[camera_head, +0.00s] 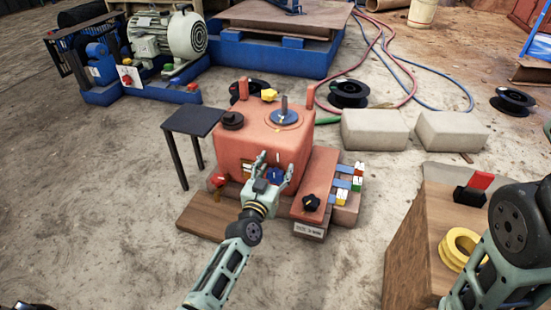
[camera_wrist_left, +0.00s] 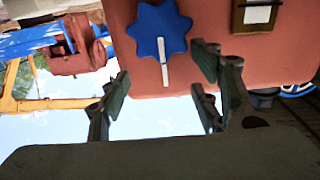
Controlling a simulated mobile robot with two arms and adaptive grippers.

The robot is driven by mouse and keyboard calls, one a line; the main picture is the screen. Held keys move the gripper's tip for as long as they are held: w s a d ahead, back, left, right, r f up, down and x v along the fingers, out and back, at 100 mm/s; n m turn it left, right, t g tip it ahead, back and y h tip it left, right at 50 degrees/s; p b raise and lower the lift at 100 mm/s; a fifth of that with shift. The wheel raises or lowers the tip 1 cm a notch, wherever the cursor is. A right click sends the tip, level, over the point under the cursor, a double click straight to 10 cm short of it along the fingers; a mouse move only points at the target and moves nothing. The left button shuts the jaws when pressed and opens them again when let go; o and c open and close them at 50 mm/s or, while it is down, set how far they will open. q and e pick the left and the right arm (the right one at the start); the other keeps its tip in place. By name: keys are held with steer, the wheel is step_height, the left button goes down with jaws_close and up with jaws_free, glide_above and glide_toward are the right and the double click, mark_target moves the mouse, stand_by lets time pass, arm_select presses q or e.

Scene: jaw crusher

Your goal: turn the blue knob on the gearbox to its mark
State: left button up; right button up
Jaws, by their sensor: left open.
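The red gearbox (camera_head: 243,147) stands on a wooden base on the ground. Its blue knob (camera_head: 276,175) is on the front face, partly hidden by my left gripper (camera_head: 276,164). In the left wrist view the knob (camera_wrist_left: 157,27) is star-shaped, with a white strip (camera_wrist_left: 165,68) running from its middle past its lower edge. I cannot make out a separate mark. My left gripper (camera_wrist_left: 165,82) is open and empty there, its fingers spread below the knob in the picture and not closed around it. My right arm shows at the right of the head view, its gripper out of sight.
A small dark table (camera_head: 193,121) stands left. A wooden box (camera_head: 420,240) with a yellow ring (camera_head: 459,248) is at the right. Concrete blocks (camera_head: 374,130) lie behind.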

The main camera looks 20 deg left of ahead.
arm_select(q)
steer(key=shift+r, duration=2.55)
steer(key=shift+r, duration=0.1)
